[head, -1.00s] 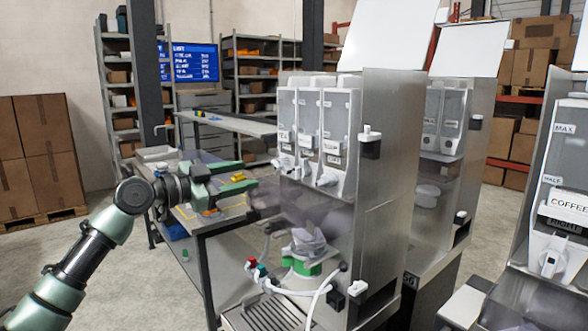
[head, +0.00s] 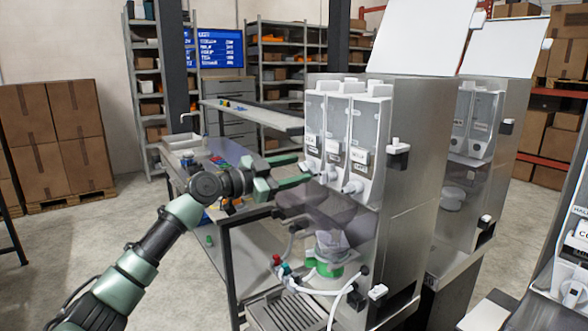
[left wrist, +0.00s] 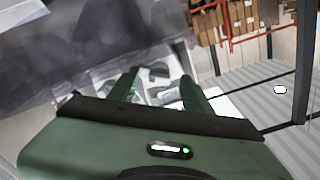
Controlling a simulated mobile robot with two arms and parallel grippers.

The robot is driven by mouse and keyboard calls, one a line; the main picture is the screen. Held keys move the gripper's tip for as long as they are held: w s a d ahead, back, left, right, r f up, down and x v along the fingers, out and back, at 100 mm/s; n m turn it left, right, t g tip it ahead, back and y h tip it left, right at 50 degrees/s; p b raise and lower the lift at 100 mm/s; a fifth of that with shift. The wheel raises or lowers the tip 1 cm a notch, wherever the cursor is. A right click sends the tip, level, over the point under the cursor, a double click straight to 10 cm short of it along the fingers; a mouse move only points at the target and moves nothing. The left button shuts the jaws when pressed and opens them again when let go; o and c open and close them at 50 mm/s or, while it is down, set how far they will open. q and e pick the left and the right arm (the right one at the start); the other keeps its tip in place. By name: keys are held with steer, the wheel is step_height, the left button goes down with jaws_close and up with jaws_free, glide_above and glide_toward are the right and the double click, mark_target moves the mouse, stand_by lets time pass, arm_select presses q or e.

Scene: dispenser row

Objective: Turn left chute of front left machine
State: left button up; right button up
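The front left machine (head: 415,150) stands right of centre in the head view, with three clear canisters side by side. The left canister (head: 314,120) has a white chute knob (head: 312,165) below it. My left gripper (head: 297,170) is at the machine's front, its green fingers pointing at the left chute; contact cannot be made out. In the left wrist view the fingers (left wrist: 160,90) are apart, with white and grey machine parts (left wrist: 160,72) between and beyond them. My right gripper is not in view.
A clear smoky cover (head: 340,215) sits below the chutes, above a green-based cup (head: 335,262), hoses and a drip tray (head: 285,309). A table (head: 215,150) with small items stands behind my left arm. A second machine (head: 470,135) stands to the right. Boxes (head: 60,140) are at left.

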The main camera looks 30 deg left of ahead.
arm_select(q)
jaws_close()
